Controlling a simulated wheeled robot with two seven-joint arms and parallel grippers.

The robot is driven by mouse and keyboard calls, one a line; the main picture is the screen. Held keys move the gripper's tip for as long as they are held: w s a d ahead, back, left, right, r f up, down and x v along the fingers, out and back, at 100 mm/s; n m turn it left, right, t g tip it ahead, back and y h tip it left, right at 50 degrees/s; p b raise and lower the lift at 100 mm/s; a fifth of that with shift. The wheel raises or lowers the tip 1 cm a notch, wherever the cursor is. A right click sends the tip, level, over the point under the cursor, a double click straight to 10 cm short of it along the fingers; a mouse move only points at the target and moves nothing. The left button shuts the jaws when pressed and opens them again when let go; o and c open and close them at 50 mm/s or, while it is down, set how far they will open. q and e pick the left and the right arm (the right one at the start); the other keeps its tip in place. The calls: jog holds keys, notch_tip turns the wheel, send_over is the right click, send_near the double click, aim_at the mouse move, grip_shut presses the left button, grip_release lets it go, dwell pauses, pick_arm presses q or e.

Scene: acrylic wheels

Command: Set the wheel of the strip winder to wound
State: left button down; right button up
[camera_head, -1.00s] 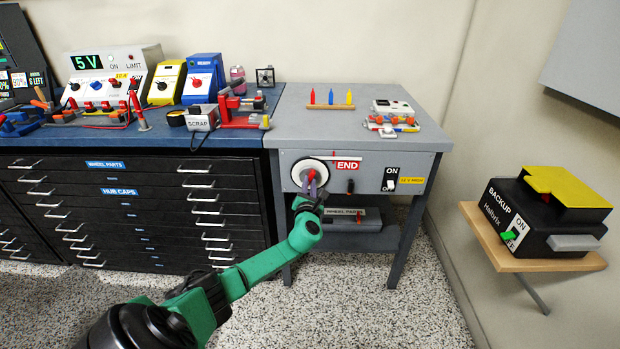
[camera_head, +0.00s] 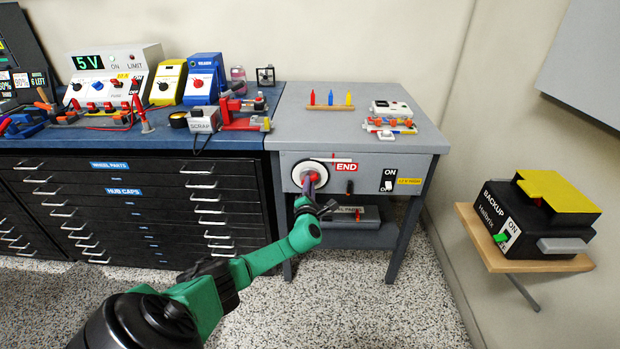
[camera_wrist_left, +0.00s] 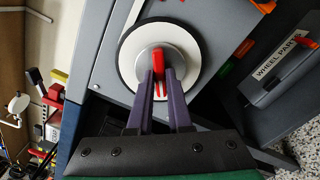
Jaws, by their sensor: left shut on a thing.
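The strip winder's wheel is a white disc with a dark rim (camera_head: 297,174) on the front of the grey cabinet, just left of the red END label (camera_head: 346,167). My left gripper (camera_head: 311,183) is at the wheel's centre, its purple fingers shut on the red handle (camera_wrist_left: 158,65) in front of the hub. In the left wrist view the white wheel (camera_wrist_left: 187,45) lies behind the handle, and the fingers of my left gripper (camera_wrist_left: 159,78) sit on both sides of it. The fingers hide part of the hub. My right gripper does not show.
An ON switch (camera_head: 388,180) and a small dark knob (camera_head: 349,187) are right of the wheel. A WHEEL PARTS box (camera_head: 365,214) sits on the shelf below. Black drawers (camera_head: 140,215) stand to the left. A BACKUP unit (camera_head: 545,220) is on the right wall.

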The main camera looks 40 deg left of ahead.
pick_arm(q)
jog(key=m+p, duration=0.1)
jog(key=m, duration=0.2)
jog(key=shift+f, duration=0.1)
jog(key=m+p, duration=0.2)
jog(key=m, duration=0.2)
jog(key=shift+m, duration=0.4)
